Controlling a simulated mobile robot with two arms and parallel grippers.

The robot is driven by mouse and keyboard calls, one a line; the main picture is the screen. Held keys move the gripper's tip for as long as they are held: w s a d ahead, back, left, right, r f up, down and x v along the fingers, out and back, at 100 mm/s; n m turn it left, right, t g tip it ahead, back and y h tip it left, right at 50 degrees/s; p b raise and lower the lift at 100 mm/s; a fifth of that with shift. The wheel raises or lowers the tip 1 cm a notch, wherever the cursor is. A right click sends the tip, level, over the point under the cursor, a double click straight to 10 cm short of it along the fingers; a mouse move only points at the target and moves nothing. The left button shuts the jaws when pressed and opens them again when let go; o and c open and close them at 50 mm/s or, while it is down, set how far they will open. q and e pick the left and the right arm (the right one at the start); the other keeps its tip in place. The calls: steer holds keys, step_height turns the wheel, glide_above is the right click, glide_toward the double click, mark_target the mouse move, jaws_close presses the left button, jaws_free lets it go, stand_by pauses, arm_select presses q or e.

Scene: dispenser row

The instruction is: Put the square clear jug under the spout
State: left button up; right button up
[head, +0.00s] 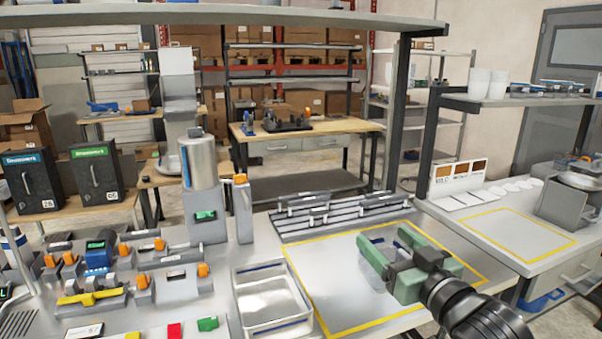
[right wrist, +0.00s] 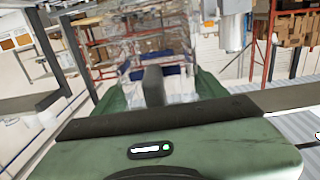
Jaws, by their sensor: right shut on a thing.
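My right gripper (head: 387,243), with green fingers, is over the yellow-outlined mat on the right of the bench in the head view. It is shut on the square clear jug (right wrist: 150,65), which stands between the fingers in the right wrist view. The jug is see-through with blue marks and hard to make out in the head view. A dispenser with a metal cylinder (head: 199,163) and a grey body with a green display (head: 205,216) stands left of the gripper, well apart from it. I cannot clearly make out its spout. My left gripper is not in view.
A clear rectangular tub (head: 240,290) sits on the bench between dispenser and mat (head: 340,324). A slotted grey rack (head: 300,236) lies behind the mat. Several small parts with orange knobs crowd the left bench. An overhead shelf (head: 220,14) spans above.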

steer(key=s+d+f+m+h, duration=0.1)
steer(key=s+f+m+h, duration=0.1)
steer(key=s+f, duration=0.7)
steer(key=s+d+f+m+t+h, duration=0.1)
steer(key=s+d+f+h, duration=0.1)
steer(key=s+f, duration=0.8)
steer(key=s+h, duration=0.1)
steer(key=s, duration=0.2)
steer(key=shift+s+m+h, duration=0.15)
steer(key=shift+m+h, duration=0.25)
steer(key=shift+d, duration=0.1)
